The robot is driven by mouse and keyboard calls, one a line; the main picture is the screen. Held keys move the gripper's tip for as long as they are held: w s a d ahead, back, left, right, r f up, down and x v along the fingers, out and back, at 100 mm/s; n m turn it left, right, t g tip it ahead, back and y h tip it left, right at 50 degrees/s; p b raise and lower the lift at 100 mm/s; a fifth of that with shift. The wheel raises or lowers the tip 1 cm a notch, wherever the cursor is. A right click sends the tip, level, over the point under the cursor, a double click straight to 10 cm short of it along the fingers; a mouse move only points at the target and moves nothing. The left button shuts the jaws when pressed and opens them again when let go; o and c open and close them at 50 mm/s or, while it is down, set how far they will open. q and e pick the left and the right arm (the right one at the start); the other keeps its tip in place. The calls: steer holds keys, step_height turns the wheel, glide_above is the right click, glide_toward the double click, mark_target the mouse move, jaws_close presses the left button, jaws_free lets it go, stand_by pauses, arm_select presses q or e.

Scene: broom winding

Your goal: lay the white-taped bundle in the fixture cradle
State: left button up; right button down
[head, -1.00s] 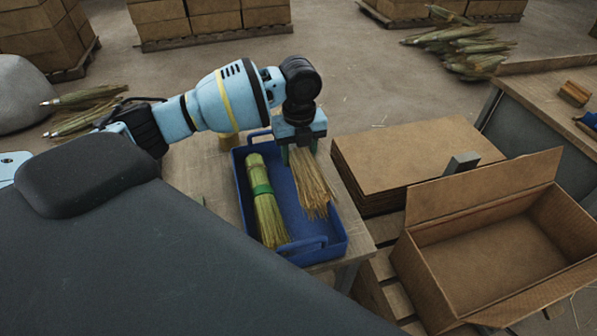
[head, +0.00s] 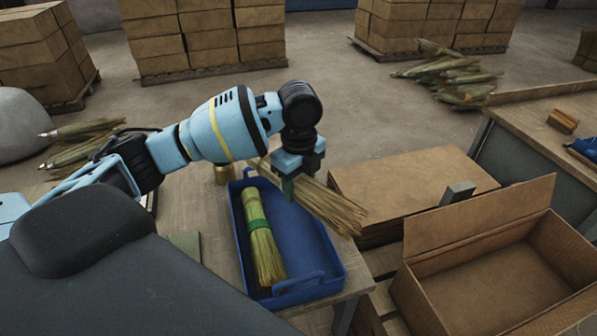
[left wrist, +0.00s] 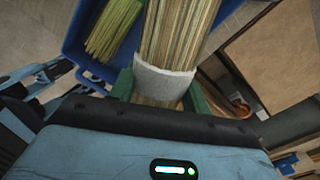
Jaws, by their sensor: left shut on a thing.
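My left gripper (head: 295,186) is shut on a straw bundle (head: 336,207), held in the air above the blue tray's far right part. The bundle slants, its loose ends reaching down to the right past the tray's rim. In the left wrist view the white tape (left wrist: 163,83) wraps this bundle between the green fingers. A green-taped bundle (head: 263,242) lies in the blue tray (head: 318,289), apart from the held one. I cannot make out the fixture cradle in either view. My right gripper is not in view.
The tray stands on a wooden table (head: 213,215). To its right are a stack of flat cardboard (head: 405,180) and an open cardboard box (head: 490,285). A workbench (head: 545,145) stands at the right. A small brass-coloured cylinder (head: 223,173) is behind the tray.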

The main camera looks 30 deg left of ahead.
mark_target(338, 212)
arm_select(q)
steer(key=s+d+n, duration=0.3)
steer(key=s+n, duration=0.1)
steer(key=n, duration=0.6)
steer(key=s+d+f+n, duration=0.1)
steer(key=s+d+n, duration=0.2)
steer(key=n, duration=0.7)
steer(key=shift+s+d+f, duration=0.2)
steer(key=shift+s+d, duration=0.2)
steer(key=shift+s, duration=0.7)
